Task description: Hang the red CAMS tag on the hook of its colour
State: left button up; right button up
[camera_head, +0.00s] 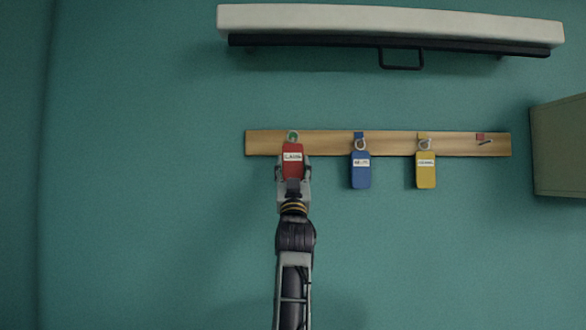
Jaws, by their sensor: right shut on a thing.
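The red tag (292,154) with a white label is at the left end of a wooden hook rail (390,142). My right gripper (292,172) reaches up from below and is shut on the tag's lower part. The tag's ring (292,135) is in front of the rail, over a greenish patch; I cannot tell whether it is on a hook there. The red-marked hook (484,141) at the rail's right end is bare. My left gripper is not in view.
A blue tag (361,170) hangs under a blue mark, and a yellow tag (426,170) under a yellow mark, between the red tag and the red-marked hook. A pale shelf (390,22) is above the rail. A greenish cabinet (562,150) stands at the right. The wall below is clear.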

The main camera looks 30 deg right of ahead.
jog(key=shift+s+a, duration=0.3)
jog(key=shift+s, duration=0.2)
jog(key=shift+s+a, duration=0.25)
jog(key=shift+s, duration=0.2)
dwell(0.6)
